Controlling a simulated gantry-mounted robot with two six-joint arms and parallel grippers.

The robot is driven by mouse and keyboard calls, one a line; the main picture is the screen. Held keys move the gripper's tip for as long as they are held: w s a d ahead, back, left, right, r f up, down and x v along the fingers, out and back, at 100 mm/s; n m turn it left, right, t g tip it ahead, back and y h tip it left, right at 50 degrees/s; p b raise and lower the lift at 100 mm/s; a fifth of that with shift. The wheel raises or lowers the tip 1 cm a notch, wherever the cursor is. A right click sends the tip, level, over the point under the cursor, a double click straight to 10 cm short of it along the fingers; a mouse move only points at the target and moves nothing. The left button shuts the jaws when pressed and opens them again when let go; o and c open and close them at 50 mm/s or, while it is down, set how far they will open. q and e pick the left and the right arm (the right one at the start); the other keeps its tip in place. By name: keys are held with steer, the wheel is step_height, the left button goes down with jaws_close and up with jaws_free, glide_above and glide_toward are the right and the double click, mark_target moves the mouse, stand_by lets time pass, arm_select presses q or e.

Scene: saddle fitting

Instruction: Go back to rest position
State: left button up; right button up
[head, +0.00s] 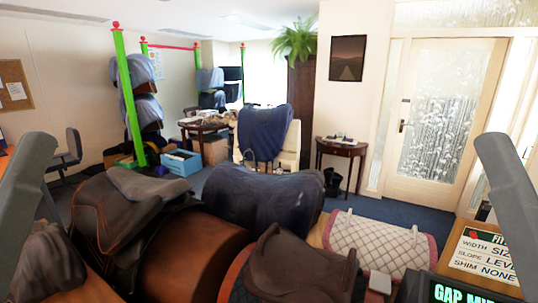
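My grey arm links rise at the left and right edges of the head view. Neither gripper shows, so I cannot see their fingers or anything they may hold. A dark brown saddle (110,215) sits on a brown rounded stand (195,250) at front left. A second brown saddle (300,265) sits at front centre, cut off by the lower edge. A dark blue covered saddle form (265,195) lies behind them. A white quilted pad with pink trim (375,240) lies to the right.
A dark display (455,293) with green letters is at the bottom right. Behind are a saddle rack (125,90), a small side table (342,150), a door (440,120) and open blue floor.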

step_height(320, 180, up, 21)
steer(key=p, duration=1.8)
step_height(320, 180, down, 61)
steer(key=b, duration=6.1)
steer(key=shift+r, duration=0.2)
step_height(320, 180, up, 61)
steer(key=p, duration=6)
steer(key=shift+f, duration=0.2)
